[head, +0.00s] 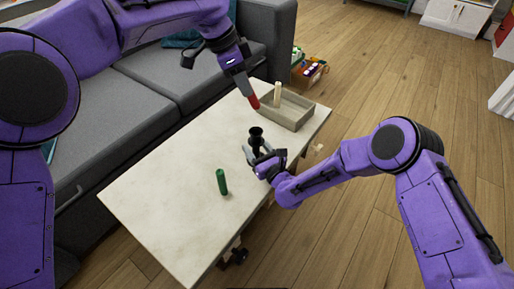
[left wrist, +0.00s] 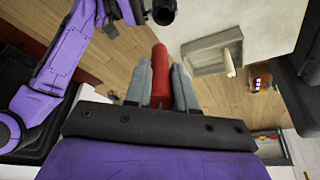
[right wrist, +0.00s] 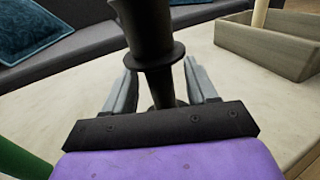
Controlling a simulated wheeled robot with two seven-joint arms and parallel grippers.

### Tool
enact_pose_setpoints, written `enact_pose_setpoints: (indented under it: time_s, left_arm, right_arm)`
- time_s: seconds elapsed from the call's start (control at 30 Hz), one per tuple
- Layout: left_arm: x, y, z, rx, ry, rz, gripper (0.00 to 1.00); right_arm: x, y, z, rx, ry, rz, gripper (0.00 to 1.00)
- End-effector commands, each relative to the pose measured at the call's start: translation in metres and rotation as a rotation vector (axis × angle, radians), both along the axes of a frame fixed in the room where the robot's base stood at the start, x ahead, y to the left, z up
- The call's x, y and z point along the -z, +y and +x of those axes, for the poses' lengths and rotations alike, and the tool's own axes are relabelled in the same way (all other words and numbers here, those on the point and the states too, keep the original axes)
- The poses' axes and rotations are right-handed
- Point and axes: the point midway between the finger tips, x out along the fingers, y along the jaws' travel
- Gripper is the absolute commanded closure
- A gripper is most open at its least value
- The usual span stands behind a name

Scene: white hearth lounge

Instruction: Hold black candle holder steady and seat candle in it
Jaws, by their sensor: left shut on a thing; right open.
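The black candle holder (head: 256,140) stands upright on the table, and it shows large in the right wrist view (right wrist: 152,50). My right gripper (head: 258,154) is open with its fingers on either side of the holder's stem. My left gripper (head: 246,91) is shut on a red candle (head: 254,102), held above the table near the tray. In the left wrist view the red candle (left wrist: 159,72) sits between the two fingers. A green candle (head: 221,182) stands on the table, and a cream candle (head: 278,94) stands in the tray.
The wooden tray (head: 293,118) lies at the table's far right corner. The pale table (head: 160,195) is clear at its left part. A grey sofa (head: 170,85) runs along the table's far side. A box of colourful items (head: 312,72) is on the floor beyond.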

Motion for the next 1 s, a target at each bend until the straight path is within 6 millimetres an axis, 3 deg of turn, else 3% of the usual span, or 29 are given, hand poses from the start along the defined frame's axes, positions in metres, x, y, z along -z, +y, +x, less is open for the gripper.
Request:
enact_pose_setpoints:
  time_s: [0.23,0.4,0.67,0.77,0.9,1.0]
  left_arm:
    - [0.0,0.0,0.0,0.0,0.0,0.0,1.0]
    - [0.0,0.0,0.0,0.0,0.0,0.0,1.0]
    - [0.002,-0.001,0.0,0.001,0.002,0.012,1.0]
    - [0.016,-0.005,-0.003,0.009,0.013,0.049,1.0]
    - [0.042,-0.035,-0.004,0.072,0.024,0.113,1.0]
    - [0.049,-0.052,-0.003,0.1,0.028,0.166,1.0]
  right_arm:
    - [0.0,0.001,0.001,0.0,0.0,0.0,0.43]
    - [0.0,0.0,0.001,0.0,0.0,0.0,0.98]
    - [0.0,0.0,0.0,0.0,0.0,-0.001,1.0]
    - [0.0,0.0,0.0,-0.001,-0.001,-0.001,1.0]
    - [0.0,0.0,0.0,-0.001,-0.001,-0.001,1.0]
    - [0.0,0.0,0.0,0.0,-0.001,-0.001,1.0]
